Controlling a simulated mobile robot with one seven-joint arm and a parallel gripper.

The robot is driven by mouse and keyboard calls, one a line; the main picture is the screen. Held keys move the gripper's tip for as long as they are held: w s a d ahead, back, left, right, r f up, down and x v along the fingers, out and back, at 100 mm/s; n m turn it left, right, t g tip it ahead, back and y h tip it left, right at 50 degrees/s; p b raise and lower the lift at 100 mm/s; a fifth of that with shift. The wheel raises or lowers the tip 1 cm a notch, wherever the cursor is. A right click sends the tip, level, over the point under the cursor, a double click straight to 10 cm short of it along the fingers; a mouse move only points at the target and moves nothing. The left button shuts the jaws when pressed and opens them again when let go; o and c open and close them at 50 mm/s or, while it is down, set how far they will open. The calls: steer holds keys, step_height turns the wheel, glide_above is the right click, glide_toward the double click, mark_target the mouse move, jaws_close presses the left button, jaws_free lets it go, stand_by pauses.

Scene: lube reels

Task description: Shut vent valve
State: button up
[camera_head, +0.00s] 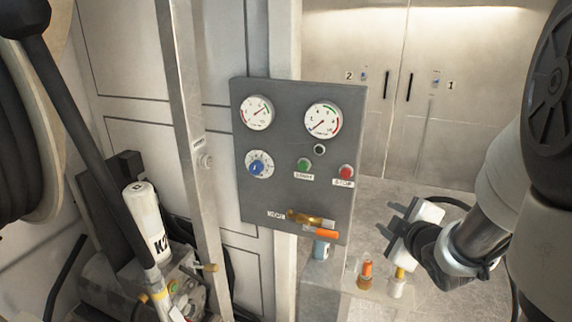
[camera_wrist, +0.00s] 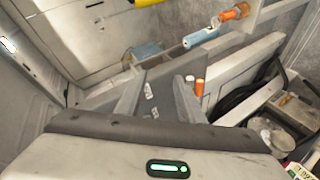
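The vent valve is a brass valve (camera_head: 304,217) with an orange handle (camera_head: 322,234), low on the grey control panel (camera_head: 285,187). My gripper (camera_head: 388,232) is to the right of the panel and apart from the valve. Its two fingers (camera_wrist: 160,88) are spread in the wrist view with nothing held between them.
The panel carries two gauges, a blue knob (camera_head: 257,164), a green button (camera_head: 304,164) and a red button (camera_head: 347,171). Orange-topped (camera_head: 365,274) and yellow-topped (camera_head: 397,283) items stand below my gripper. A hose reel (camera_head: 45,120) is at left.

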mark_target(330, 236)
steer(key=s+a+f+n+t+y+b, duration=0.1)
steer(key=s+a+f+n+y+b, duration=0.1)
steer(key=f+n+y+b, duration=0.3)
steer(key=s+a+f+n+t+y+b, duration=0.1)
steer(key=a+f+n+y, duration=0.2)
steer(key=f, duration=0.5)
steer(key=shift+n+h, duration=0.4)
steer(key=shift+h, duration=0.2)
steer(key=b+x, duration=0.1)
steer(key=x, duration=0.4)
steer(key=b+x, duration=0.1)
steer(key=x, duration=0.5)
steer(key=r+b+x, duration=0.1)
steer(key=x, duration=0.5)
jaws_close()
